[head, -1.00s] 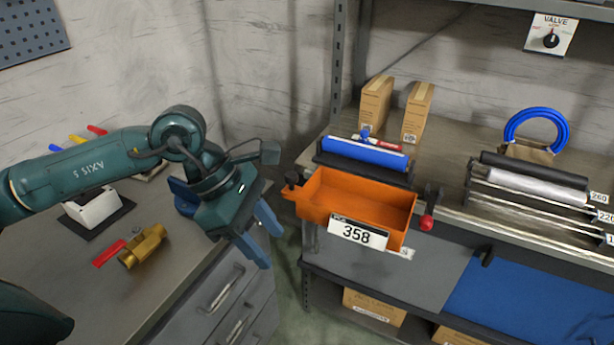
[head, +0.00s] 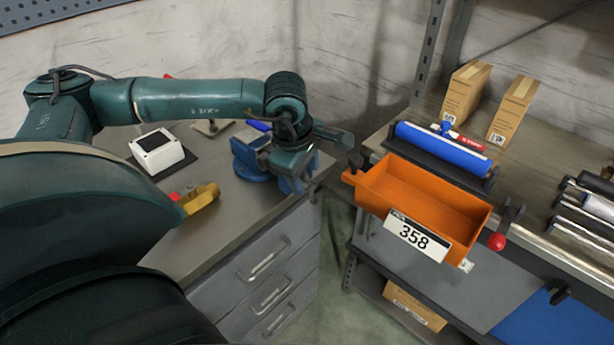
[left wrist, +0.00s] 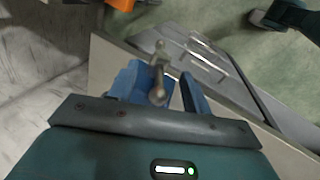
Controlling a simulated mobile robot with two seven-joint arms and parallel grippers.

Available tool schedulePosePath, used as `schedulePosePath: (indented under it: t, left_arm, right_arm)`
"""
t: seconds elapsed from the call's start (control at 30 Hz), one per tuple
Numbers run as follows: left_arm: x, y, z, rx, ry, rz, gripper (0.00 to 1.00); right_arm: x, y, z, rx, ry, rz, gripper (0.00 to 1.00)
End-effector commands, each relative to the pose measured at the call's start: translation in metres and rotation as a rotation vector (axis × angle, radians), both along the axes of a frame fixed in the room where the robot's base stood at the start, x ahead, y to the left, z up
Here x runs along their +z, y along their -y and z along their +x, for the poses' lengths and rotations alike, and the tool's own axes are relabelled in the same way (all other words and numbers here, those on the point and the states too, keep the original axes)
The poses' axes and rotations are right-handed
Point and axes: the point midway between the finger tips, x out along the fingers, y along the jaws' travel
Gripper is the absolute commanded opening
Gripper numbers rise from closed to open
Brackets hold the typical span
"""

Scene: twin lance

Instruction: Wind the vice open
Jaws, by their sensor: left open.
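The blue vice (head: 247,158) stands on the right end of the grey bench, partly hidden by my left wrist. My left gripper (head: 296,178) is just right of the vice, over the bench's right edge, with its blue fingers pointing down. In the left wrist view my left gripper (left wrist: 163,88) is open. A metal bar with rounded ends, apparently the vice handle (left wrist: 159,68), shows between the two fingers. I cannot tell whether either finger touches it. The vice jaws are hidden. My right gripper is not in view.
An orange bin (head: 420,200) labelled 358 hangs on the shelf bench at right. A floor gap separates the benches.

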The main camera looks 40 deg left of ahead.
Motion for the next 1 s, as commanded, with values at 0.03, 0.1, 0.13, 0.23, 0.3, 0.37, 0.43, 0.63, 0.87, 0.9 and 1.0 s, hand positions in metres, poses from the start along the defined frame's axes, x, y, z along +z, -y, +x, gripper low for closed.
schedulePosePath:
  t: [0.03,0.1,0.13,0.23,0.3,0.37,0.43,0.63,0.87,0.9,1.0]
  left_arm:
    - [-0.007,0.0,0.002,0.001,-0.002,-0.001,0.49]
    - [-0.014,0.0,0.004,0.001,-0.002,-0.001,0.49]
    - [-0.016,0.0,0.005,0.001,-0.001,-0.001,0.49]
    - [-0.022,0.0,0.006,0.001,-0.001,-0.001,0.49]
    - [-0.023,0.0,0.007,0.0,0.0,-0.001,0.49]
    - [-0.024,0.0,0.007,0.0,0.0,-0.001,0.49]
    - [-0.024,0.0,0.007,0.001,0.0,-0.001,0.49]
    - [-0.023,0.0,0.007,0.001,0.0,-0.001,0.4]
    - [-0.023,0.0,0.007,0.001,0.0,-0.001,0.22]
    - [-0.023,0.0,0.007,0.001,0.0,-0.001,0.18]
    - [-0.023,0.0,0.006,0.001,0.0,-0.001,0.1]
  right_arm:
    - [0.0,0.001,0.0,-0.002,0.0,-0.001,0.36]
    - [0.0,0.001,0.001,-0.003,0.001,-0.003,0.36]
    - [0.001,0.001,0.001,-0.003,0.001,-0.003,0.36]
    - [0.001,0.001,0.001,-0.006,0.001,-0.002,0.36]
    - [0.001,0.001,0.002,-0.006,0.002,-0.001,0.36]
    - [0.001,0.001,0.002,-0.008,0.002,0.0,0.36]
    - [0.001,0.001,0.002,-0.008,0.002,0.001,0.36]
    - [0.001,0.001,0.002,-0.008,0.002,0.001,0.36]
    - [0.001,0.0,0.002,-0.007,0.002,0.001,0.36]
    - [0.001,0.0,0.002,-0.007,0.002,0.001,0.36]
    - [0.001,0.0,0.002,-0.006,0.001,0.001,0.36]
